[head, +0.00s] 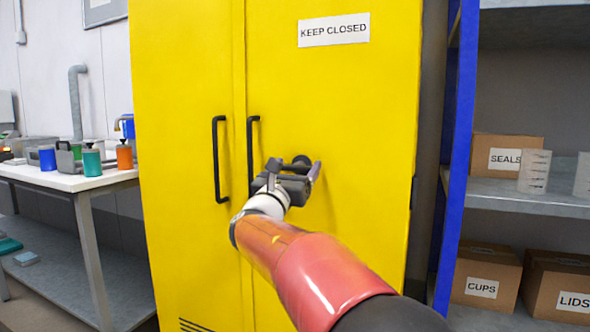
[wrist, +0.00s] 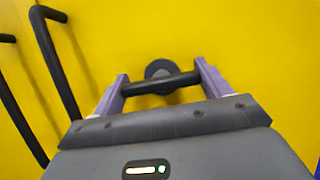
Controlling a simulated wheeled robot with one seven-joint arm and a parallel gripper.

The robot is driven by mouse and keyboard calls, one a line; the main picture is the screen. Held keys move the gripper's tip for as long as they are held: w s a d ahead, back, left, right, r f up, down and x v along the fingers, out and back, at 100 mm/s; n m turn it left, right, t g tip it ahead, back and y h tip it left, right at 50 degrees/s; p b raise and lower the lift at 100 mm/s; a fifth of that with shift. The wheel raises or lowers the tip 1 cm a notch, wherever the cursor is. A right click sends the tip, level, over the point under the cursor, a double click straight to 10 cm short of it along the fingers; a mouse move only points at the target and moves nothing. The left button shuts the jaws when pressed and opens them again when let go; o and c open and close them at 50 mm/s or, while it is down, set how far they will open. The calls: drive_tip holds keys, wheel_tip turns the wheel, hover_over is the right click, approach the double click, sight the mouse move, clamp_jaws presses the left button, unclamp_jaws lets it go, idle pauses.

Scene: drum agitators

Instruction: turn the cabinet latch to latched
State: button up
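The cabinet latch (wrist: 160,84) is a black bar in front of a round black base on the yellow cabinet door. In the wrist view the bar lies nearly level, its right end slightly higher. My gripper (wrist: 162,69) has its two purple fingers wide apart, one at each end of the bar. I cannot tell whether they touch it. In the head view my gripper (head: 295,171) is at the door, and only the dark base of the latch (head: 302,159) shows clearly above it; the bar is mostly hidden. The yellow cabinet (head: 345,110) has its doors shut.
Two black vertical door handles (head: 220,160) stand left of my gripper, the nearer one close to it. A blue-posted shelf (head: 540,190) with boxes is on the right. A white bench (head: 75,178) with bottles is on the left. The door around the latch is clear.

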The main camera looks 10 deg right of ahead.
drive_tip(key=shift+c, duration=0.7)
drive_tip(key=shift+f+m+b, duration=0.1)
drive_tip(key=shift+m+b, duration=0.25)
drive_tip(key=shift+m, duration=0.15)
drive_tip(key=m+g+h+b, duration=0.1)
drive_tip(key=m, duration=0.1)
drive_tip(key=m+g+h, duration=0.1)
drive_tip(key=m, duration=0.1)
drive_tip(key=shift+b, duration=0.4)
drive_tip(key=m+g, duration=0.1)
drive_tip(key=m, duration=0.2)
drive_tip(key=m+g+h+b, duration=0.1)
drive_tip(key=m, duration=0.2)
drive_tip(key=shift+g, duration=0.4)
drive_tip(key=m+g, duration=0.1)
drive_tip(key=m, duration=0.2)
drive_tip(key=m+g+p, duration=0.1)
drive_tip(key=m, duration=0.3)
drive_tip(key=shift+g, duration=0.3)
drive_tip(key=shift+m+g+y+p, duration=0.4)
drive_tip(key=shift+m+g+y, duration=0.15)
drive_tip(key=shift+m, duration=1.65)
drive_tip(key=shift+g, duration=0.25)
